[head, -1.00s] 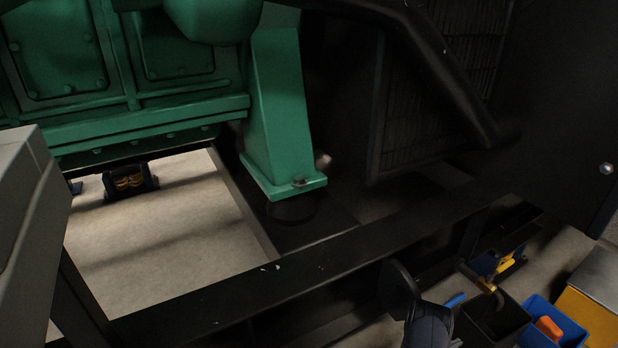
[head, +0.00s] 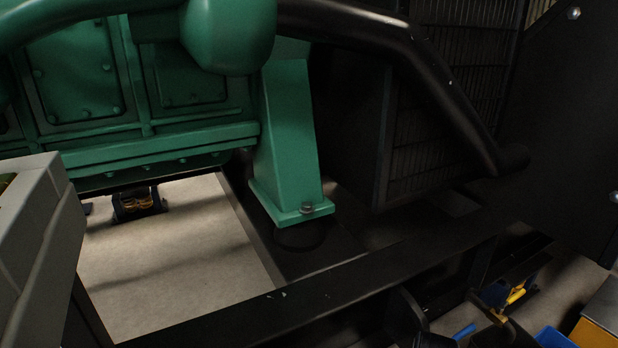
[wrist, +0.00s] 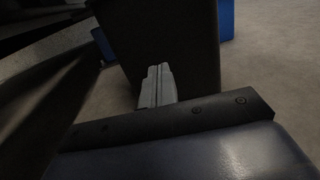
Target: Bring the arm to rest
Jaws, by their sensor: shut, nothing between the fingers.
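My gripper (wrist: 158,82) shows in the wrist view as two grey fingers side by side, closed together with nothing between them. The fingers point toward a dark upright face (wrist: 165,40), which looks like the side of a black bin; I cannot tell whether they touch it. In the head view a dark rounded part at the bottom edge seems to be my arm, mostly cut off. The fingers cannot be made out there.
A green engine (head: 150,150) with a green mount foot (head: 290,160) stands on a black frame rail (head: 290,298). A black pipe (head: 450,85) slants down beside a radiator grille. A blue bin (head: 553,338) is at bottom right. Pale floor lies open at the wrist view's right.

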